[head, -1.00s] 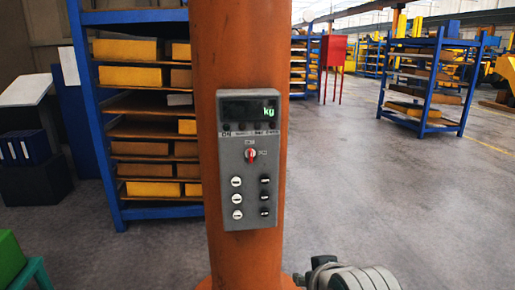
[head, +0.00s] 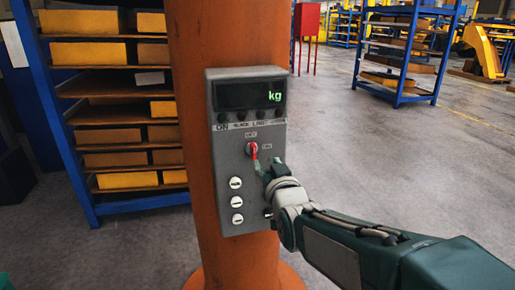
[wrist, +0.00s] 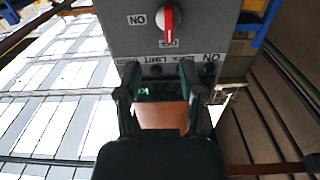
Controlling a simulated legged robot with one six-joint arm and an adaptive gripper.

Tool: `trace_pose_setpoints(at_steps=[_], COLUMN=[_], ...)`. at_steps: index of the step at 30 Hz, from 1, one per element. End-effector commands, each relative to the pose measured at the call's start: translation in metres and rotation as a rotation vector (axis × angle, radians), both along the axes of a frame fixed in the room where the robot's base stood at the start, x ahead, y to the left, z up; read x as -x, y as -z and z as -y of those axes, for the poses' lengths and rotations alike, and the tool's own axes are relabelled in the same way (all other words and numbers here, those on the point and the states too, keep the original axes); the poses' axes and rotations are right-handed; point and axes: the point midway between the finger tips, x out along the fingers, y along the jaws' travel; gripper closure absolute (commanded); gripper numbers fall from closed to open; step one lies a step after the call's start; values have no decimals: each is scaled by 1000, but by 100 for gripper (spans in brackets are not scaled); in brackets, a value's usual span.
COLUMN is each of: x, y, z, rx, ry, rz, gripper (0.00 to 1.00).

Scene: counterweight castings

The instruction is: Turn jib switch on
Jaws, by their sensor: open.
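The jib switch is a red rotary knob (head: 252,149) on a grey control box (head: 224,170) fixed to an orange column (head: 192,60). In the wrist view, which looks upside down, the knob (wrist: 169,18) lies in line with the label that seems to read OFF; an ON label (wrist: 137,19) is at its side. My gripper (head: 266,168) is at the box face, just below and right of the knob in the head view. In the wrist view my gripper (wrist: 160,78) has its fingers apart with nothing between them. I see no contact with the knob.
A display (head: 248,95) showing green "kg" sits above the knob. White buttons (head: 236,202) line the box's lower left; my gripper covers most of the right buttons. A blue rack (head: 75,190) stands behind left, another blue rack (head: 400,98) back right. Floor at right is open.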

Motion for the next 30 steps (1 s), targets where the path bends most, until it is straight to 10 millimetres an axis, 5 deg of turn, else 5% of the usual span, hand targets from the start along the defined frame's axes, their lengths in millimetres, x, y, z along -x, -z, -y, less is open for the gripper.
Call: trace_pose_setpoints(at_steps=[13, 26, 29, 30], x=[-66, -76, -76, -76], y=[1, 1, 1, 1], z=[-23, -27, -27, -27], rx=[3, 4, 4, 4], ry=[-2, -3, -2, -2], rz=[-2, -2, -2, -2], gripper=[50, 50, 95, 100])
